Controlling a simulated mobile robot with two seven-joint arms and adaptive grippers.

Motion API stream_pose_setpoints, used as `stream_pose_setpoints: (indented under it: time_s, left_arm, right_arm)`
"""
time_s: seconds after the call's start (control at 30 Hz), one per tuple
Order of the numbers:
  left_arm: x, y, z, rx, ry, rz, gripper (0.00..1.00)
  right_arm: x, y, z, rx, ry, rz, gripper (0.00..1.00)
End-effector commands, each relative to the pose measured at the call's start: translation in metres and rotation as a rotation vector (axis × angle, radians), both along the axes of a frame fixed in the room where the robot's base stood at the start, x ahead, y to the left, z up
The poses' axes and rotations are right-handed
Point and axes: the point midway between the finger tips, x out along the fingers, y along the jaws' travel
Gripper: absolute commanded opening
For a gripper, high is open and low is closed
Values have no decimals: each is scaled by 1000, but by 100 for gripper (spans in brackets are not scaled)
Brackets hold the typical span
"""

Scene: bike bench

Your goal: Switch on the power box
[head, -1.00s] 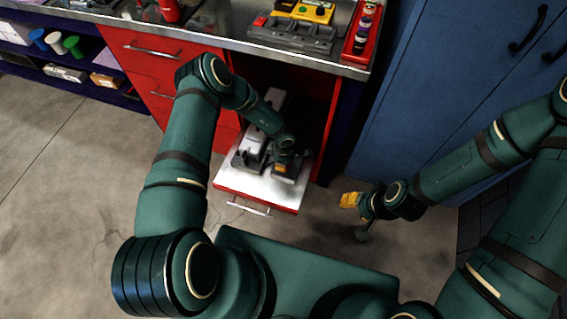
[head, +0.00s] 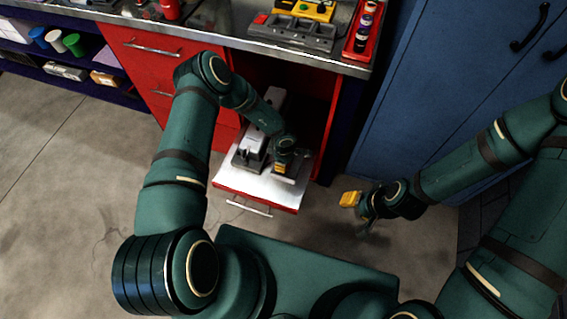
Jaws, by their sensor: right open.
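A yellow box with dark and green controls (head: 305,9), which looks like the power box, stands at the back of the bench top, cut by the upper picture edge. I cannot read its switch state. My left gripper (head: 281,168) points down over the right part of the open red drawer (head: 262,188), by a dark grey item there. Its fingers are small and partly hidden, so their opening is unclear. My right gripper (head: 352,203) is open, with yellow-orange parts showing, in free air right of the drawer and away from the box.
A grey tool tray (head: 297,33) lies in front of the yellow box. A red tray with small bottles (head: 359,35) stands to its right. The drawer also holds a grey-white device (head: 252,147). A blue cabinet (head: 440,80) stands right. Floor is clear at left.

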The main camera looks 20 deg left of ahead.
Motion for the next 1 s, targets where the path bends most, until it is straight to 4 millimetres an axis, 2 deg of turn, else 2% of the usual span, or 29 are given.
stream_pose_setpoints:
  time_s: [0.03,0.67,1.0]
  left_arm:
    - [-6,-2,-5,-3,11,-2,0]
    - [-6,-1,-7,-3,11,-2,0]
    - [4,-2,-8,-3,10,-1,0]
  right_arm:
    - [0,0,-1,0,0,0,47]
    - [0,0,-3,0,0,0,47]
    - [0,0,-10,0,0,0,47]
